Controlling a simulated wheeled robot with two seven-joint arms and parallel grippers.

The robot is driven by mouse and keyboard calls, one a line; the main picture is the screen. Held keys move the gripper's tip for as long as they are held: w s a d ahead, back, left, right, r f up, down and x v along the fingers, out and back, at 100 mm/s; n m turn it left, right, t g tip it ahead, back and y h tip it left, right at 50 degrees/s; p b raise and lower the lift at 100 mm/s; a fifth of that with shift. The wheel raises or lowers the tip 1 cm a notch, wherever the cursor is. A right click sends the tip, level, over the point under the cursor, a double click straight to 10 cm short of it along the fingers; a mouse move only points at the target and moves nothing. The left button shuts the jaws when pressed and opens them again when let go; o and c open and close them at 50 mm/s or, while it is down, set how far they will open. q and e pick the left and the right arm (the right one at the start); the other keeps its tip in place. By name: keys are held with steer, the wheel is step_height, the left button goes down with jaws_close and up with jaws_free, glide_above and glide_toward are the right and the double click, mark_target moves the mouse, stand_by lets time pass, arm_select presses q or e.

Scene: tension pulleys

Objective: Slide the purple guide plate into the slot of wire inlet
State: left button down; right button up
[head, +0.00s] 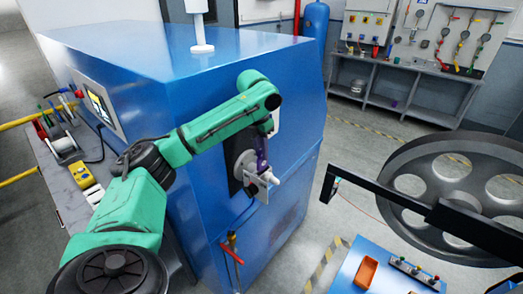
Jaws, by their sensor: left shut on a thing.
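My left gripper (264,167) is at the front face of the blue machine, right at the wire inlet (242,165). The inlet is a grey, rounded fitting on a dark backing plate. The purple guide plate (262,150) shows as a narrow dark purple strip at my left gripper, which is shut on it. The plate is close in front of the inlet. The slot is hidden behind the gripper and metal parts, so I cannot tell whether the plate is in it. My right gripper is not in view.
The blue machine (180,55) fills the middle. A bench (62,190) with tools stands at its left. A large grey spoked wheel (455,160) with a black bar (385,193) is at the right. A blue table (350,268) holds an orange tray (367,272). Floor between is clear.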

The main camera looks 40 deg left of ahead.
mark_target(260, 165)
arm_select(q)
steer(key=shift+f, duration=1.6)
steer(key=shift+f, duration=0.15)
steer(key=shift+s+f, duration=0.1)
steer(key=shift+f, duration=0.85)
steer(key=c, duration=0.7)
jaws_free()
steer(key=shift+c, duration=0.2)
steer(key=shift+s+a+f, duration=0.1)
